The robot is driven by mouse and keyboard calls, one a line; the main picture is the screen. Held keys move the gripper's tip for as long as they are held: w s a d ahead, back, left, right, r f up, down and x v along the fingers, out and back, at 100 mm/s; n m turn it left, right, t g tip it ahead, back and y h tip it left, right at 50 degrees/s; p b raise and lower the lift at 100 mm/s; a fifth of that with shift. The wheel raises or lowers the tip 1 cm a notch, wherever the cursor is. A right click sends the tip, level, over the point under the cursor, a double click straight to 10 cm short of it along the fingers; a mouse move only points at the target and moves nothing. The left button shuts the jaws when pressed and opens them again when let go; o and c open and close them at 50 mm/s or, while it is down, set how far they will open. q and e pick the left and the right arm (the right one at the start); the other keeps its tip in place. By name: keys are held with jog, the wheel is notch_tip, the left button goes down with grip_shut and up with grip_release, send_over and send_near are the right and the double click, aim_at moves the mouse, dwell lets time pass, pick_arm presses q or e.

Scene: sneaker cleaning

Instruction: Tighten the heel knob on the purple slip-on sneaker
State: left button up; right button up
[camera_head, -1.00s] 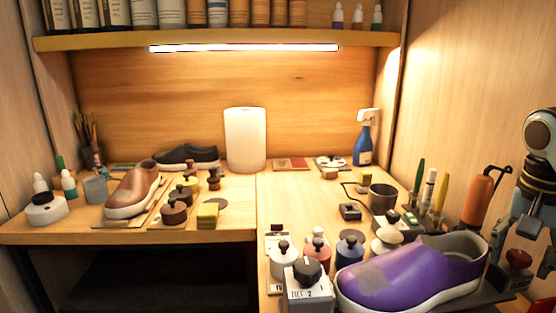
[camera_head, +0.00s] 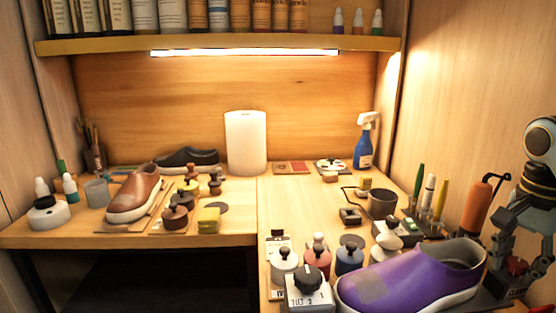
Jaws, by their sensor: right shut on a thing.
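The purple slip-on sneaker (camera_head: 425,272) lies at the front right of the bench, with a grey patch on its toe. Its toe points left and its heel faces right. My left gripper is not in view.
A grey box with a black dial (camera_head: 308,288) stands at the sneaker's toe. Small jars, including a blue one (camera_head: 349,258), stand behind it. An orange bottle (camera_head: 477,204) stands behind the heel, close to my right arm.

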jog(key=shift+s+d+f, duration=0.15)
jog(key=shift+s, duration=0.05)
jog(key=m+p, duration=0.1)
jog(key=m, duration=0.1)
jog(key=shift+d+m+y, duration=0.1)
jog(key=shift+m+y, duration=0.2)
jog(key=shift+m, duration=0.8)
jog(key=m+y+p, duration=0.1)
jog(key=m, duration=0.1)
jog(key=shift+m, duration=0.3)
jog(key=shift+m+p, duration=0.3)
jog(key=shift+m, duration=0.3)
jog(key=shift+f, duration=0.1)
